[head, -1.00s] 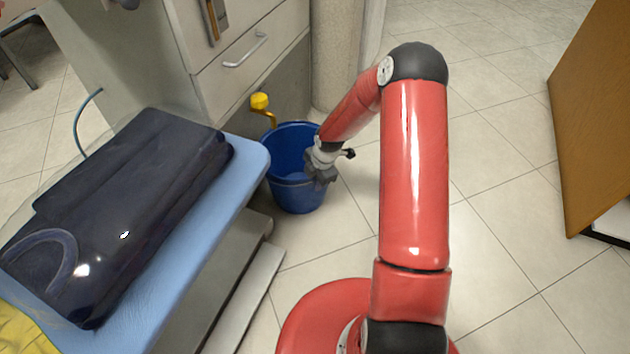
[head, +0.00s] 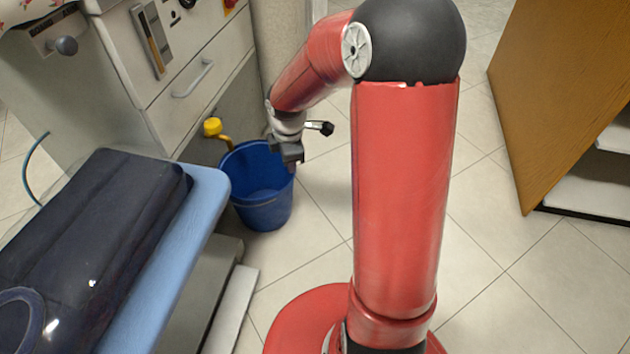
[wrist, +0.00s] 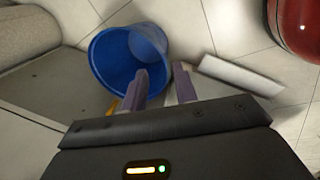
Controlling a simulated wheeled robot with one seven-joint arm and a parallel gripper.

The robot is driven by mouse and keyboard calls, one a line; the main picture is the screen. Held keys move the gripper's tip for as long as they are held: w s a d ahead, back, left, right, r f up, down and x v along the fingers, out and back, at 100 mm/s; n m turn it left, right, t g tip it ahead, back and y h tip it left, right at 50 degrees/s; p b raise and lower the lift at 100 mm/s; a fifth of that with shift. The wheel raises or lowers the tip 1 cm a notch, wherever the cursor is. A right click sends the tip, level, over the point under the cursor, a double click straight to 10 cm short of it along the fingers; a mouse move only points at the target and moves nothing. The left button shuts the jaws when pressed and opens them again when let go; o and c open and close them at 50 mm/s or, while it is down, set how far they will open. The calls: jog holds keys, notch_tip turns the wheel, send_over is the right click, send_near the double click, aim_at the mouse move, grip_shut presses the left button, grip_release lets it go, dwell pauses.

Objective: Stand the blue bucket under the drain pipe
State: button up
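The blue bucket (head: 262,212) stands upright on the tiled floor beside the grey machine. The yellow-capped drain pipe (head: 213,128) comes out of the machine's side and bends down at the bucket's back left rim. I cannot tell whether its end is over the opening. My gripper (head: 290,160) is above the bucket's right rim, apparently clear of it. In the wrist view, my fingers (wrist: 162,88) are spread with nothing held between them. The bucket (wrist: 108,65) lies beyond them, its inside visible and looking empty. A bit of yellow shows at its near edge.
The machine (head: 190,50) stands behind the bucket. A wooden cabinet (head: 560,90) is at the right.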

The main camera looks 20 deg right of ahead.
jog(key=s+a+r+m+t, duration=0.1)
jog(key=s+r+m, duration=0.7)
jog(key=s, duration=0.3)
jog(key=s+a+r+m+t, duration=0.1)
jog(key=s+r+m+t, duration=0.1)
jog(key=s+r+m, duration=0.6)
jog(key=s+r, duration=0.1)
jog(key=s, duration=0.3)
jog(key=shift+s+r+m, duration=0.3)
jog(key=shift+r+m, duration=0.1)
jog(key=shift+r, duration=0.1)
